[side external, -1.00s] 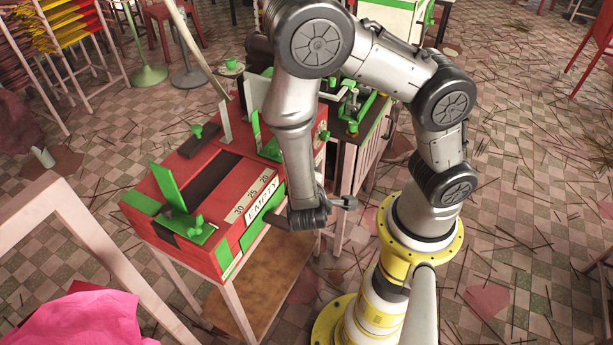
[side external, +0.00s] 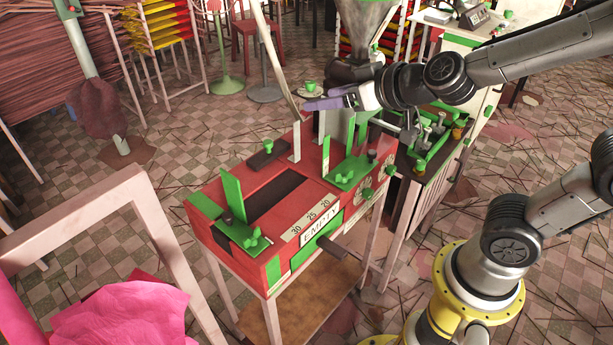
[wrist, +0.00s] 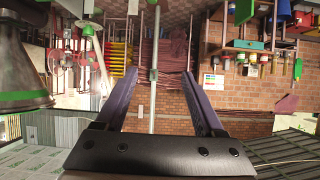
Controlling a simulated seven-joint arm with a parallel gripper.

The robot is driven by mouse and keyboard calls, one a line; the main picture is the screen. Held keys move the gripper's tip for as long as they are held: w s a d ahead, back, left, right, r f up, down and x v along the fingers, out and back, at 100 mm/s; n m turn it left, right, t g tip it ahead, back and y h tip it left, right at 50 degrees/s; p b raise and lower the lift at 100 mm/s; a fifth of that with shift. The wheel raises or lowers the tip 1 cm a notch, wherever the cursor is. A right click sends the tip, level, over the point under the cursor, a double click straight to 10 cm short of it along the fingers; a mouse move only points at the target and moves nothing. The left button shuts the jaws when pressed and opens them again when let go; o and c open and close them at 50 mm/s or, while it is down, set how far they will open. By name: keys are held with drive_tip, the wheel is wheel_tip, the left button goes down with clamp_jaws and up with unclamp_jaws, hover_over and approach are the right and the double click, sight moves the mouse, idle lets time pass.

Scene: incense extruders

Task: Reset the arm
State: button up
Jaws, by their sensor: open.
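My gripper (side external: 322,98) is raised above the back of the red machine (side external: 262,190) in the side external view, with its purple fingers pointing left. In the wrist view, my gripper (wrist: 158,76) has its fingers spread wide apart. Nothing sits between them, so it is open and empty. My arm reaches in from the right side of the picture. The red machine has green levers, a number scale and a panel reading EMPTY (side external: 320,226). The gripper appears apart from it.
A grey funnel (side external: 366,30) stands behind my gripper; a grey cone shows at the wrist view's left (wrist: 22,65). A thin slanted post (side external: 270,60) rises left of the fingers. A green-railed bench (side external: 430,145) lies below my arm. Pink cloth (side external: 125,315) lies front left.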

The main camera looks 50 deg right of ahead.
drive_tip(key=s+a+r+n+y, duration=0.1)
drive_tip(key=s+r+n+y, duration=0.1)
drive_tip(key=s+r, duration=0.3)
drive_tip(key=s+d+f+m+g+h, duration=0.1)
drive_tip(key=s+d+f+g, duration=0.2)
drive_tip(key=s, duration=1.1)
wheel_tip(320, 180, down, 5)
drive_tip(key=g, duration=0.3)
drive_tip(key=shift+d+f+m+g+h, duration=0.2)
drive_tip(key=shift+m+g+h, duration=0.1)
drive_tip(key=shift+g+h, duration=0.1)
drive_tip(key=shift+s, duration=0.1)
